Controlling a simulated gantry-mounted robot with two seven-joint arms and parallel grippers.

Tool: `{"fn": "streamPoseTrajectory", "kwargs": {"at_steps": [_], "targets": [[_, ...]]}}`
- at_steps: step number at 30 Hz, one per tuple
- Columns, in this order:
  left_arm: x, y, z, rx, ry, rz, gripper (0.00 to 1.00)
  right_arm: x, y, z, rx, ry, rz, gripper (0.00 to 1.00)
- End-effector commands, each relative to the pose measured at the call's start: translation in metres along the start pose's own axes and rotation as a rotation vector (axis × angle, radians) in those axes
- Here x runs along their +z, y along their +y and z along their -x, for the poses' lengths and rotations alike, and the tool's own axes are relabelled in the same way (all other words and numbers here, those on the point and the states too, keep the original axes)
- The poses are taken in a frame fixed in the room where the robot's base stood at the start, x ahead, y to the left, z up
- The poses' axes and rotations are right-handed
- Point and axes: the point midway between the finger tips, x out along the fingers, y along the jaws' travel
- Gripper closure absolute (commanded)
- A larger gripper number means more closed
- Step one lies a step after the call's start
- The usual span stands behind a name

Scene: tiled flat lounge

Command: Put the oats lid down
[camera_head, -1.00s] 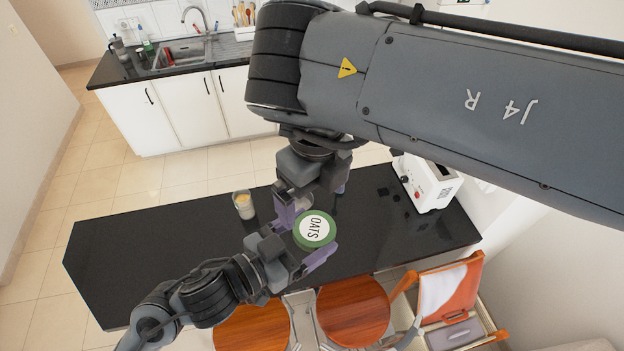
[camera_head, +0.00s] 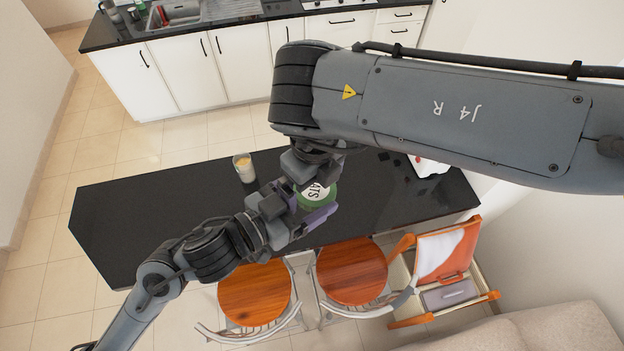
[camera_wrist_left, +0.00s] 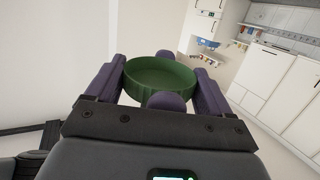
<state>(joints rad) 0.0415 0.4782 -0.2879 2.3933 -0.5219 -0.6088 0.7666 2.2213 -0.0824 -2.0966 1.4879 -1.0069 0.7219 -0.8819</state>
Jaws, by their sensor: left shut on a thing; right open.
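The oats lid (camera_head: 318,196) is a round green lid with a white OATS label on top, partly covered by my arms in the head view. My left gripper (camera_head: 306,204) is shut on it, over the dark counter (camera_head: 130,220). In the left wrist view the lid (camera_wrist_left: 162,76) shows its hollow green side between the purple fingers of my left gripper (camera_wrist_left: 157,88). I cannot tell how high the lid is above the counter. My right gripper (camera_head: 312,172) is right beside the lid at its far side, open, with its fingers mostly hidden.
A glass with pale contents (camera_head: 245,168) stands on the counter behind the left gripper. Wooden stools (camera_head: 254,291) stand along the near edge. The counter's left part is clear.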

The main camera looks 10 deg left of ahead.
Motion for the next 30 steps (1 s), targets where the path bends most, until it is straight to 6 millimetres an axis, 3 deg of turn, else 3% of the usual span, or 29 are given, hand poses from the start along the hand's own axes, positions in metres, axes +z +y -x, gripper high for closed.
{"fn": "streamPoseTrajectory", "kwargs": {"at_steps": [2, 9, 11, 12, 15, 25, 30], "targets": [[0.0, 0.0, 0.0, 0.0, 0.0, 0.0, 0.47, 0.0, 0.0, 0.0, 0.0, 0.0, 0.0, 0.02], [0.0, 0.0, 0.0, 0.0, 0.0, 0.0, 0.47, 0.0, 0.001, 0.0, 0.001, 0.0, 0.002, 0.38], [0.0, 0.0, 0.0, 0.0, 0.0, 0.0, 0.47, 0.0, 0.001, 0.0, 0.002, 0.0, 0.002, 0.45], [0.0, 0.0, 0.0, 0.0, 0.0, 0.0, 0.15, 0.0, 0.002, 0.0, 0.002, 0.0, 0.003, 0.5], [0.0, 0.0, 0.0, 0.0, 0.0, 0.0, 0.0, 0.0, 0.001, 0.0, 0.002, 0.0, 0.003, 0.5], [-0.003, 0.0, 0.0, 0.001, 0.001, -0.002, 0.0, 0.0, 0.0, 0.001, 0.001, 0.0, 0.001, 0.5], [-0.019, 0.0, 0.003, 0.001, 0.004, -0.006, 0.0, 0.0, 0.0, 0.001, 0.0, 0.0, 0.0, 0.5]]}}
